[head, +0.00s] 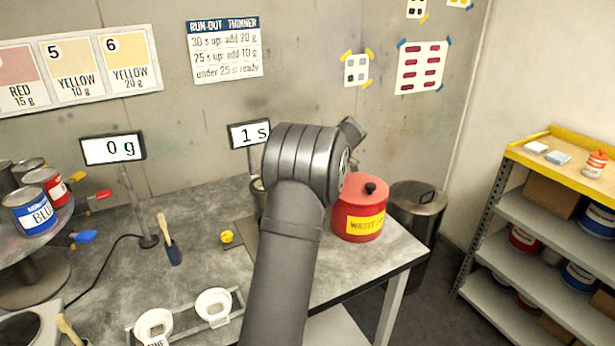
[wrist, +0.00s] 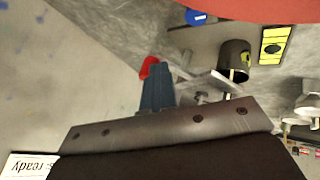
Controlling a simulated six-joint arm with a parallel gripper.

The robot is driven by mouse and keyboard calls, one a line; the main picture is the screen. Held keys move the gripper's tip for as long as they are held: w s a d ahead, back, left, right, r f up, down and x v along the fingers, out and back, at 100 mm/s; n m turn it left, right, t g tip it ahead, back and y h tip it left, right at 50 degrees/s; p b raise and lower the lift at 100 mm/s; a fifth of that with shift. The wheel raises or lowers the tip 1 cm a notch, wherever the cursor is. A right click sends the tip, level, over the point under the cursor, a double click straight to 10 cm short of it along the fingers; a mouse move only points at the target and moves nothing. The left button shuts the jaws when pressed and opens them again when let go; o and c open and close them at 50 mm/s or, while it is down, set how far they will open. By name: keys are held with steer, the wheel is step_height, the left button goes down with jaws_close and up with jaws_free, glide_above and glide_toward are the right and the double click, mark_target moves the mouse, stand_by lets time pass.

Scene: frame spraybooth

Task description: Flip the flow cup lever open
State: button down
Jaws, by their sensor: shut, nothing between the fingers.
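In the wrist view my gripper (wrist: 156,72) is shut, its two blue-grey fingers together and empty. A small red piece (wrist: 147,66), possibly the lever's end, shows right beside the fingertips; I cannot tell whether they touch. A dark cup (wrist: 234,62) with a yellow mark, possibly the flow cup, sits to the right of the fingers, by a pale grey bar (wrist: 205,82). I cannot tell the lever's position. In the head view my arm hides the gripper and most of what stands behind it.
A red waste can (head: 360,222) stands just right of my arm. A timer display (head: 250,133) reads 1 s and a scale display (head: 113,148) reads 0 g.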

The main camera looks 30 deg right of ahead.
steer(key=shift+w, duration=0.15)
steer(key=s+d+r, duration=0.1)
steer(key=s+r, duration=0.1)
steer(key=s, duration=0.1)
steer(key=s+d+r, duration=0.2)
steer(key=r, duration=0.1)
steer(key=s+d+r, duration=0.1)
steer(key=s+r, duration=0.2)
steer(key=shift+s+d, duration=0.3)
steer(key=shift+d, duration=0.05)
steer(key=a+x, duration=0.1)
steer(key=x, duration=1)
steer(key=s+a+r+m+t+h, duration=0.1)
steer(key=s+a+r+m+h, duration=0.1)
steer(key=s+a+m, duration=0.2)
steer(key=s+a, duration=0.1)
steer(key=s, duration=0.2)
steer(key=shift+s+a+r, duration=0.15)
steer(key=shift+a+r, duration=0.05)
steer(key=shift+a, duration=0.2)
